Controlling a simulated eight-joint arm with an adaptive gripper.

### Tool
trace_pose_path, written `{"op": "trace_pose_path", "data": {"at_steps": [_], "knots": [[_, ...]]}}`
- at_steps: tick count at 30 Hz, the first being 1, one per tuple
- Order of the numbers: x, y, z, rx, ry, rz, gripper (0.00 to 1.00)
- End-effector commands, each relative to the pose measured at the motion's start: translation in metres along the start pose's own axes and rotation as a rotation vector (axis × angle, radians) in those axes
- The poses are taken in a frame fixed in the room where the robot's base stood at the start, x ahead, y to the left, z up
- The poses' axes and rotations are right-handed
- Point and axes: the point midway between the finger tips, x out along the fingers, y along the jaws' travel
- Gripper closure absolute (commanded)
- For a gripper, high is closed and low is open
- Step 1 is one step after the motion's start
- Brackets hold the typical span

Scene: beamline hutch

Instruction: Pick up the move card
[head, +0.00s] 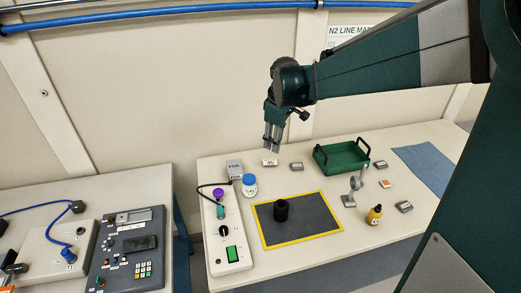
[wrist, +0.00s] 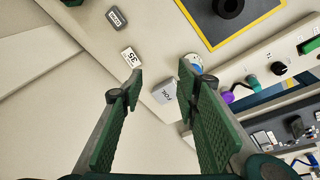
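I cannot tell for sure which thing is the move card, as the small lettering is hard to read. Several small labelled blocks lie on the bench. A white one (head: 270,162) is just below my gripper (head: 272,149) and reads "35" in the wrist view (wrist: 130,57). A grey one (head: 296,167) lies to its right; its label in the wrist view (wrist: 116,18) is unclear. Others are grey (head: 380,165), orange and white (head: 386,184), and grey (head: 404,206). My gripper (wrist: 161,76) is open and empty, above the back of the bench.
A grey FOIL box (head: 235,169) and a blue-and-white jar (head: 249,186) stand left. A green tray (head: 318,159) stands back right. A yellow-edged mat (head: 263,222) bears a black cylinder (head: 281,211). A small stand (head: 349,200) and yellow bottle (head: 375,216) are right.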

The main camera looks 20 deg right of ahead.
Motion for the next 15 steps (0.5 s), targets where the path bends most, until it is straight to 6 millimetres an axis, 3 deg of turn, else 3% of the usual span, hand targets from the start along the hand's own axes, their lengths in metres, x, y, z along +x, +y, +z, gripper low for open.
{"op": "trace_pose_path", "data": {"at_steps": [15], "knots": [[0.066, 0.057, -0.031, -0.202, -0.051, -0.075, 0.68]]}}
